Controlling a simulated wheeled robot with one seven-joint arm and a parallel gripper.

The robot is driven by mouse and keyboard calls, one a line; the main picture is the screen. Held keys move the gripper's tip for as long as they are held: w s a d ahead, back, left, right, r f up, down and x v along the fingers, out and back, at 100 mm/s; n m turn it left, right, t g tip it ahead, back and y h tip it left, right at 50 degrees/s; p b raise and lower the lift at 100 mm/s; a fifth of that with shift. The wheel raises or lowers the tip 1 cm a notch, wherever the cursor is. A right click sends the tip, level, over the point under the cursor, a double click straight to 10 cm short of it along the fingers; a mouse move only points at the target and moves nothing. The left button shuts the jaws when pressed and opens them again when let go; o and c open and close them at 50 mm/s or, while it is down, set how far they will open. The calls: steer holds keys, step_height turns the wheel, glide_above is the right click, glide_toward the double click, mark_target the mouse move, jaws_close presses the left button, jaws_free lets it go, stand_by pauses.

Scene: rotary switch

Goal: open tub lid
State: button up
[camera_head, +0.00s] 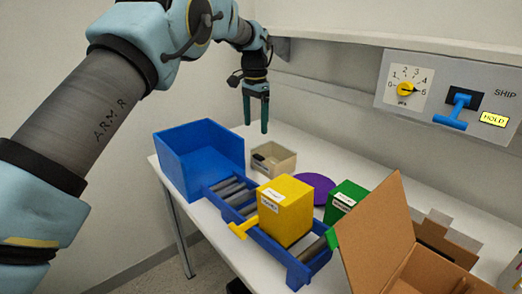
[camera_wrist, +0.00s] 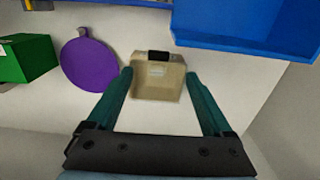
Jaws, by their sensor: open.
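A small beige tub (camera_head: 273,160) stands on the white table between the blue bin and the purple disc. In the wrist view the tub (camera_wrist: 157,82) lies between and beyond my fingertips, with a small black part on its far edge and a pale label-like patch. I cannot tell whether a lid is on it. My gripper (camera_head: 256,127) points down above and behind the tub, apart from it. In the wrist view my gripper (camera_wrist: 158,73) has its two green fingers spread with nothing between them.
A blue bin (camera_head: 200,155) stands left of the tub, and a purple disc (camera_head: 312,187) lies to its right. A yellow box (camera_head: 286,210) sits on a blue roller conveyor (camera_head: 230,190) in front. A green box (camera_head: 345,200) and an open cardboard box (camera_head: 400,240) stand at right.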

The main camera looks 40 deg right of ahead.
mark_target(257, 157)
step_height(257, 157, down, 11)
steer(key=p, duration=0.3)
steer(key=shift+s+d+r, duration=0.15)
jaws_close()
stand_by(0.7)
